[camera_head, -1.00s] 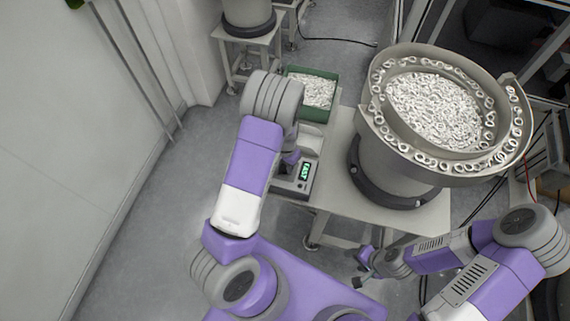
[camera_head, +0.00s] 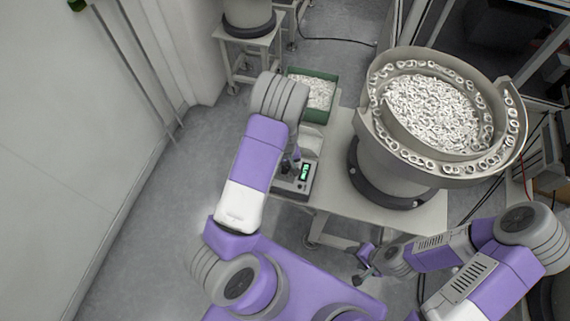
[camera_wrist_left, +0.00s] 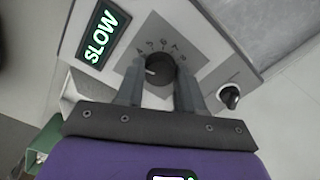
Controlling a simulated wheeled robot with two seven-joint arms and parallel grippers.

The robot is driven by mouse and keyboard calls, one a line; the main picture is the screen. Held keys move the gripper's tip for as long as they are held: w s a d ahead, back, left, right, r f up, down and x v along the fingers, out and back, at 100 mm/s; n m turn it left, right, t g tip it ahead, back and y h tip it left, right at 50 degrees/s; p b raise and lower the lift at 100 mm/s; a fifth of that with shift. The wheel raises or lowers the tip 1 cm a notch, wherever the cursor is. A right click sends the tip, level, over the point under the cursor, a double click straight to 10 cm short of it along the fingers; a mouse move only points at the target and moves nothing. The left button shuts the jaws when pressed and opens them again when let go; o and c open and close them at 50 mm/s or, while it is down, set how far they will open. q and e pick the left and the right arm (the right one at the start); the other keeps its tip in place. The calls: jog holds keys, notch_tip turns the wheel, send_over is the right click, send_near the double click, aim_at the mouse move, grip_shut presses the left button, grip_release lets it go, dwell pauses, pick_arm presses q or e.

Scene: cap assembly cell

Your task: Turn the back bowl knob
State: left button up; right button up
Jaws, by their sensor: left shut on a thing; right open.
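The control box (camera_head: 296,190) stands on the table left of the large bowl feeder. Its dark round knob (camera_wrist_left: 160,68) has a pale pointer and a marked dial around it. The lit display (camera_wrist_left: 101,34) in the left wrist view reads SLOW in green; it is small in the head view (camera_head: 304,172). My left gripper (camera_wrist_left: 158,88) is shut on the knob, one finger on each side. In the head view my left gripper (camera_head: 290,163) is partly hidden by its own arm. My right gripper (camera_head: 365,264) is open and empty below the table's front edge.
A smaller black knob or switch (camera_wrist_left: 229,97) sits beside the gripped one. The large bowl (camera_head: 384,130), full of white rings, stands to the right. A green crate (camera_head: 327,117) of white parts lies behind the box. Another feeder (camera_head: 249,14) stands farther back.

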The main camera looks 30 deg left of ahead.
aim_at(285, 168)
pick_arm(q)
jog(key=shift+n, duration=1.2)
jog(key=o, duration=1)
jog(key=shift+o, duration=0.2)
notch_tip(285, 168, up, 8)
jog(key=shift+f+p, duration=0.2)
jog(key=shift+p, duration=0.75)
jog(key=shift+s, duration=0.1)
